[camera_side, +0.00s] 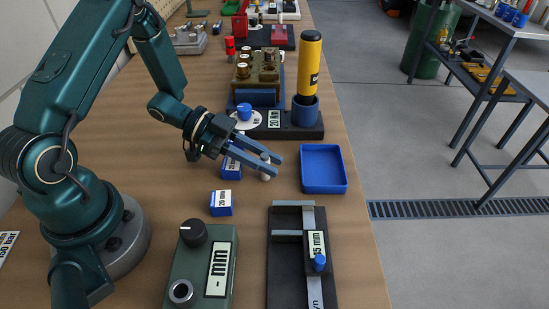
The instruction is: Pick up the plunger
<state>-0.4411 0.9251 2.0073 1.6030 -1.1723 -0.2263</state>
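No part is clearly marked as the plunger. A tall yellow cylinder with a black cap (309,70) stands upright in a blue cup (305,112) on a black base labelled "20 mm". My gripper (277,166) is in front of and left of that cup, above the table, with its two long fingers pointing right. The fingers look apart. A small pale piece (265,178) shows at the fingertips, both above and below the near finger. I cannot tell whether it is gripped or what it is.
An empty-looking blue tray (323,170) lies right of my gripper. Small blue labelled blocks (221,204) sit below and left of it. A green box with a knob (203,260) and a black slide fixture (285,262) stand in front. A brass block (258,72) is behind.

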